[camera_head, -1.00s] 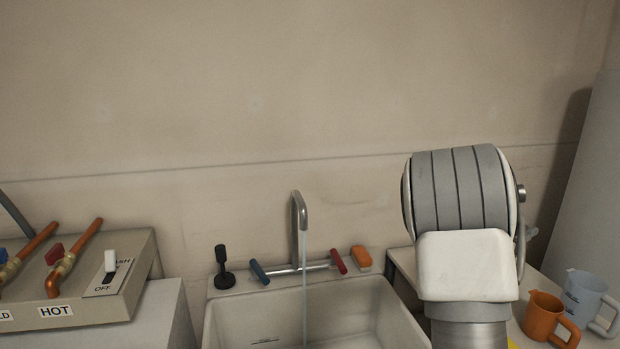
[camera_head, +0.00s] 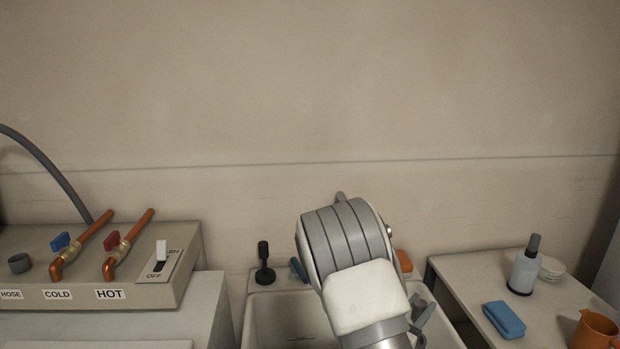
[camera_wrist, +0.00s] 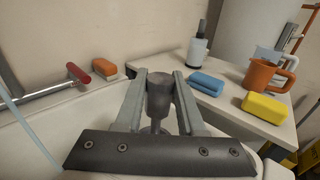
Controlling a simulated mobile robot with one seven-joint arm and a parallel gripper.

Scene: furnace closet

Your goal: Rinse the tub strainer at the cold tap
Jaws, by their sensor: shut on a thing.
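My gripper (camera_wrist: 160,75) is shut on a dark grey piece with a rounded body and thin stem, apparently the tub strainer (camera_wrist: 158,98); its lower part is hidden. In the wrist view, a pale water stream (camera_wrist: 16,125) falls at the far left, apart from the strainer. The tap's red lever (camera_wrist: 78,73) is left of my fingers. In the head view, my arm covers the spout and much of the tub (camera_head: 283,325). The tap's blue cold lever (camera_head: 299,268) shows just left of my arm.
An orange sponge (camera_head: 403,262) sits on the tub's back ledge, and a black knobbed piece (camera_head: 264,265) at its left corner. The right counter (camera_head: 462,272) holds a bottle (camera_head: 524,268), blue sponge (camera_head: 504,319), yellow sponge (camera_wrist: 265,108) and orange mug (camera_head: 596,330). A valve box (camera_head: 190,240) stands left.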

